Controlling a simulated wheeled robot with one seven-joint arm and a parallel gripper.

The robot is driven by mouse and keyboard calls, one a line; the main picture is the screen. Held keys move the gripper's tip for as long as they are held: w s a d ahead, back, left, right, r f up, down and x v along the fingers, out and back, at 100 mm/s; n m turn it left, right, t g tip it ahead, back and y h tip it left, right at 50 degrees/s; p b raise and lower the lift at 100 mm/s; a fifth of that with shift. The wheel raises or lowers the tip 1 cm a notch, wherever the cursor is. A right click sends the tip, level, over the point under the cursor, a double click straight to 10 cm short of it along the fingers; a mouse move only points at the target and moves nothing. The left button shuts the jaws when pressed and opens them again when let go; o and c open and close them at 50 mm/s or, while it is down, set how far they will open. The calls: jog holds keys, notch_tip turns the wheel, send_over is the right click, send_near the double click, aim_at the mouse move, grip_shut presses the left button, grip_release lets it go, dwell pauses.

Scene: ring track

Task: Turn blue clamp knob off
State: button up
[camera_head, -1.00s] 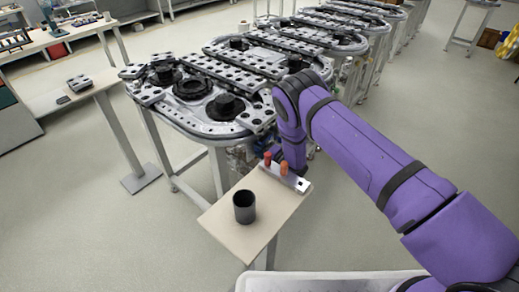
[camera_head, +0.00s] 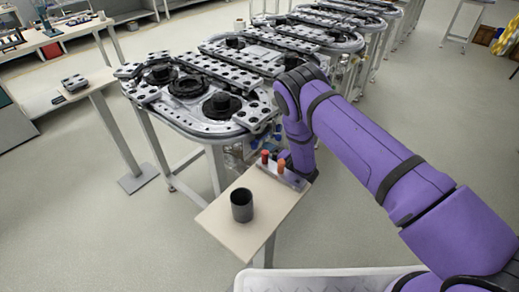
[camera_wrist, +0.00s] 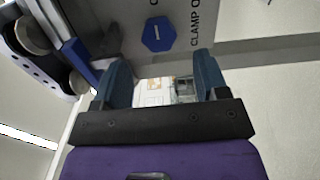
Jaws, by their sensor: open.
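The blue clamp knob (camera_wrist: 158,34) shows in the wrist view as a blue many-sided knob with a pale line across its face. It sits on a grey panel (camera_wrist: 128,20) with dark lettering that reads "CLAMP O", cut off at the edge. My gripper (camera_wrist: 164,72) is open, with its two blue-grey fingers below the knob in the picture and apart from it. Nothing is between the fingers. In the head view my purple arm reaches down beside the ring track, and the knob and gripper are hidden there.
The ring track (camera_head: 215,127) stands left of my arm. A small table (camera_head: 222,210) holds a dark cup (camera_head: 241,205) and a block with orange-topped pegs (camera_head: 281,167). In the wrist view, rollers and a blue bracket (camera_wrist: 77,45) are close to the left finger.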

jog(key=shift+v, duration=2.6)
